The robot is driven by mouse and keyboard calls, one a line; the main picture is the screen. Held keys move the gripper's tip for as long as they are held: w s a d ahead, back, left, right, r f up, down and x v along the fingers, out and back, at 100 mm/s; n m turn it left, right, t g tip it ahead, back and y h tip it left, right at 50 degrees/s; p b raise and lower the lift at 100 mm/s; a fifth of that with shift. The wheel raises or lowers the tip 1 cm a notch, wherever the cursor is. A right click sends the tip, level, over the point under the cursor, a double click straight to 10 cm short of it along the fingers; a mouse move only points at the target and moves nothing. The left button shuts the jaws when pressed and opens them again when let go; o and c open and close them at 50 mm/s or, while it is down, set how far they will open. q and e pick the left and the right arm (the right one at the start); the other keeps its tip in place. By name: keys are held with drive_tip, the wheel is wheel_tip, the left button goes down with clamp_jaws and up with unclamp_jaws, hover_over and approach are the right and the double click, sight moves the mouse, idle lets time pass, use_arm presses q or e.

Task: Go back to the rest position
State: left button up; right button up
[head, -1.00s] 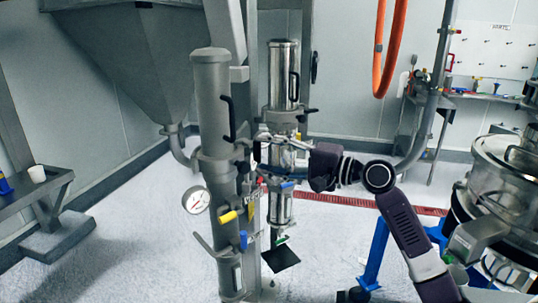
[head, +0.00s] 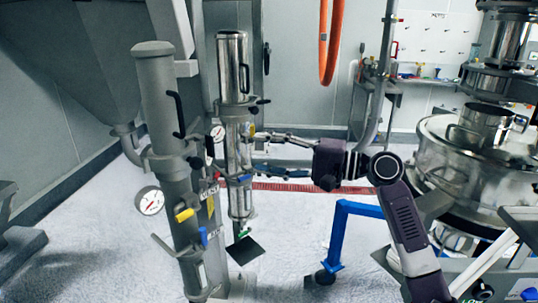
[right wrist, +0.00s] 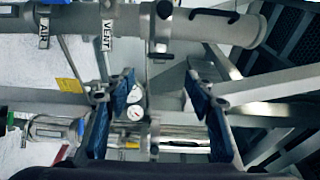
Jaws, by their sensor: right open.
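My right gripper (head: 262,154) is open and empty in the head view, its two fingers pointing left toward the shiny steel column (head: 233,70). The fingertips lie close to the column's lower part; I cannot tell whether they touch. In the right wrist view the open fingers (right wrist: 162,88) are spread wide with nothing held between them. Small gauges (right wrist: 134,114) and piping show in the gap beyond. My left gripper is not in view.
A thick grey column (head: 162,90) with a gauge (head: 149,201) and coloured valve handles stands at left. A large steel sifter (head: 460,150) stands at right, near my right arm. A blue frame (head: 340,235) stands low in front. Open floor lies between.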

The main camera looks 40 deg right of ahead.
drive_tip(key=shift+s+d, duration=0.15)
drive_tip(key=shift+s, duration=0.2)
idle(0.3)
